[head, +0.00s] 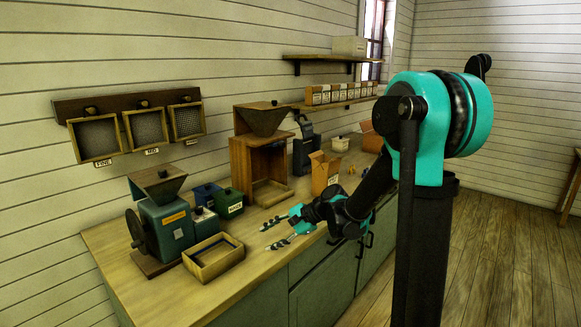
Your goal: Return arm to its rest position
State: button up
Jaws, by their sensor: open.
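My arm reaches from the column at the right down over the long wooden counter (130,262). My gripper (272,234) is at the counter's front edge, its two fingers spread apart and pointing left. Nothing shows between the fingers. It is right of a shallow wooden tray (228,268) and in front of a tall wooden box with a hopper (242,168). From this view I cannot tell how high above the counter it is.
A teal mill with a hopper (168,228) and small blue and green boxes (229,204) stand at the left. An open cardboard box (322,172) stands behind my wrist. Framed sieves (146,128) hang on the wall. The plank floor (510,250) at right is clear.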

jog(key=s+d+f+n+t+h, duration=0.1)
jog(key=s+d+f+n+h, duration=0.2)
jog(key=s+d, duration=0.3)
jog(key=s+d+f+n+h, duration=0.3)
jog(key=s+d, duration=0.4)
jog(key=d, duration=0.4)
jog(key=s+d+f+n+t+h, duration=0.1)
jog(key=s+d+f+n+h, duration=0.2)
jog(key=s+d, duration=0.3)
jog(key=d+n+h, duration=0.1)
jog(key=d, duration=0.1)
jog(key=shift+s+d+f+t+h, duration=0.2)
jog(key=shift+d+t+h, duration=0.1)
jog(key=shift+d, duration=0.1)
